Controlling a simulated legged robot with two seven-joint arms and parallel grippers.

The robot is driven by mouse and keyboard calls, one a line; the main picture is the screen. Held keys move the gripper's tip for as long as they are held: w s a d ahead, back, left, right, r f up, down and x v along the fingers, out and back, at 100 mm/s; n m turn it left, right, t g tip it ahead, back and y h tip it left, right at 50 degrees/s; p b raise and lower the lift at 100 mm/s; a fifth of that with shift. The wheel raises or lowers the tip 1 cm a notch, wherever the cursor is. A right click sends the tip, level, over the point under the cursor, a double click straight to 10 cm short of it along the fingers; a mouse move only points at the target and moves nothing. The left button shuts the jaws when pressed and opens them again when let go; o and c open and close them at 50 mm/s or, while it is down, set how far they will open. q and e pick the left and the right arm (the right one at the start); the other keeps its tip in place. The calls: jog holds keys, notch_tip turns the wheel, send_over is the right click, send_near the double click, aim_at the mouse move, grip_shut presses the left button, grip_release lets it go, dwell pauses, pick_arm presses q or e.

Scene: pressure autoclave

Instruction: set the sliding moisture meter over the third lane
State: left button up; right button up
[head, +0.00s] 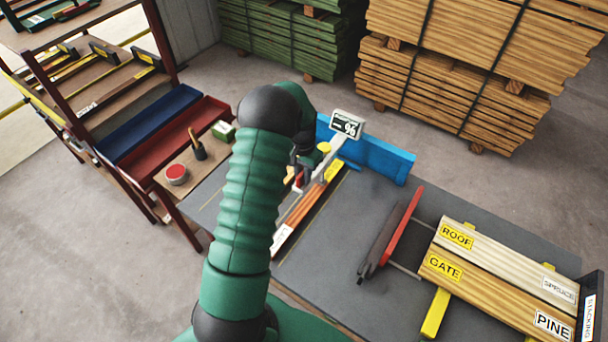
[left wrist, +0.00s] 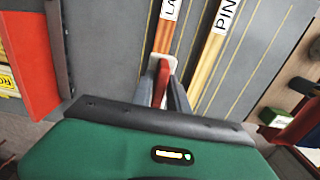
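The moisture meter has a display with a % sign (head: 347,125) and a pale arm that slopes down over the boards at the table's middle. My left gripper (head: 299,171) is low beside it, partly hidden behind my green arm. In the left wrist view, its fingers (left wrist: 164,98) are on either side of a red handle (left wrist: 161,78) below a pale bracket. Whether they press on the handle is unclear. An orange-brown board (left wrist: 165,38) and a pale board marked PIN (left wrist: 209,58) lie side by side there. Thin yellow lines mark lanes on the grey table (head: 345,215).
A blue fence (head: 375,160) stands along the table's far side. A red fence with a dark bar (head: 403,226) stands right of the middle. Boards labelled ROOF (head: 457,236) and GATE (head: 444,267) lie at the right. A rack (head: 85,100) and lumber stacks (head: 455,80) stand behind.

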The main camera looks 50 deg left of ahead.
pick_arm(q)
jog(key=shift+o, duration=1.2)
jog(key=shift+w+r, duration=0.1)
notch_tip(320, 180, up, 16)
jog(key=b, duration=0.3)
jog(key=shift+r, duration=0.25)
jog(key=shift+a, duration=0.15)
